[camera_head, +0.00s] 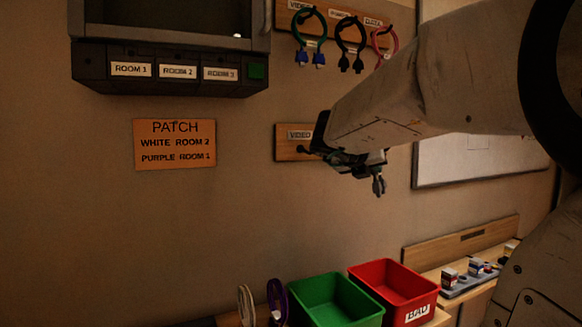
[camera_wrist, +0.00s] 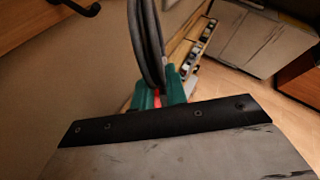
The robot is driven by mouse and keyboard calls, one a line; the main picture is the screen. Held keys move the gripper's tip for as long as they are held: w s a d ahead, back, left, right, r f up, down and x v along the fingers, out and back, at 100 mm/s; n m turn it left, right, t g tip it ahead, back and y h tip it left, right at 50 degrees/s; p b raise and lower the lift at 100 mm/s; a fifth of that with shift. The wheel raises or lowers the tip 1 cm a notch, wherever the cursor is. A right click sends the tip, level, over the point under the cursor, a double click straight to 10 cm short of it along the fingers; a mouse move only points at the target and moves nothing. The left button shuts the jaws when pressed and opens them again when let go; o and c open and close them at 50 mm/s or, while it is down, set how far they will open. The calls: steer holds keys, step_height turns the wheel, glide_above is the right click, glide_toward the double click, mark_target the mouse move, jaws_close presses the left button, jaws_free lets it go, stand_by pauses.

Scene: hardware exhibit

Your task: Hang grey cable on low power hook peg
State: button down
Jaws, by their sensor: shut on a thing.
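My gripper (camera_wrist: 160,98) is shut on the grey cable (camera_wrist: 149,40), whose looped strands rise between the green fingertips in the wrist view. In the head view my gripper (camera_head: 352,158) is in front of the lower wooden peg board (camera_head: 286,153), and a grey plug end (camera_head: 379,186) hangs below it. A label on this board reads VIDEO; my arm hides its middle and right, so the low power peg cannot be made out. A black hook peg (camera_wrist: 85,8) shows at the top left of the wrist view, apart from the cable; its label is not visible.
The upper board holds green (camera_head: 310,35), black (camera_head: 351,42) and pink (camera_head: 384,41) cables. Below stand a green bin (camera_head: 335,303) and a red bin (camera_head: 393,292), with white (camera_head: 245,304) and purple (camera_head: 277,300) cables to their left. A PATCH sign (camera_head: 175,144) is on the wall.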

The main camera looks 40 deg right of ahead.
steer(key=w+d+f, duration=0.2)
steer(key=w, duration=0.7)
steer(key=shift+d+f, duration=0.15)
steer(key=shift+f, duration=0.15)
stand_by(0.7)
steer(key=shift+f, duration=0.1)
stand_by(0.4)
steer(key=c, duration=1.3)
jaws_free()
steer(key=shift+c, duration=0.2)
steer(key=v, duration=0.8)
